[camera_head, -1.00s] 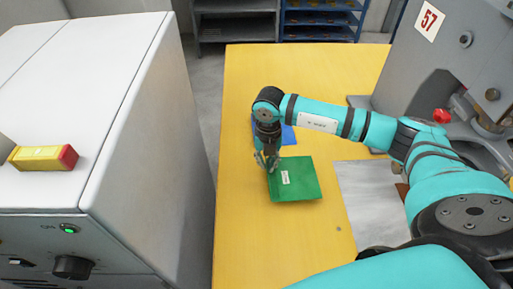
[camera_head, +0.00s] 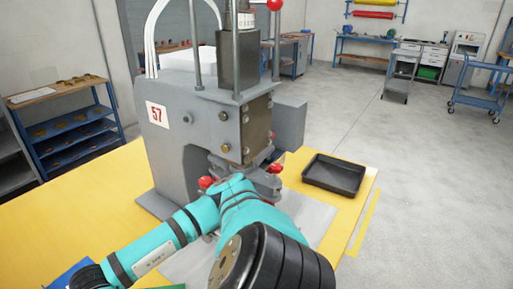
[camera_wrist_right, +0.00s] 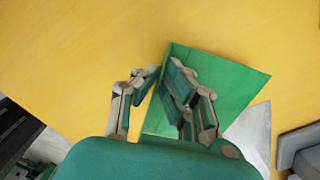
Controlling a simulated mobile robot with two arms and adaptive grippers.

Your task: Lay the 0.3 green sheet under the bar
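The green sheet (camera_wrist_right: 225,85) lies on the yellow table in the right wrist view; only a sliver shows at the bottom edge of the head view (camera_head: 172,287). My right gripper (camera_wrist_right: 163,70) is over the sheet's left edge, its two fingers apart with a gap between the tips. One finger is over the green, the other beside it over yellow. No grip on the sheet is visible. The grey welding machine (camera_head: 170,160), marked 57, stands on the table; its bar is not clearly distinguishable behind my right arm. My left gripper is out of view.
A blue sheet (camera_head: 68,275) lies at the lower left. A black tray (camera_head: 335,175) sits at the table's right end. A pale metal plate (camera_head: 305,213) lies before the machine, which has red knobs (camera_head: 205,182). My right arm crosses in front.

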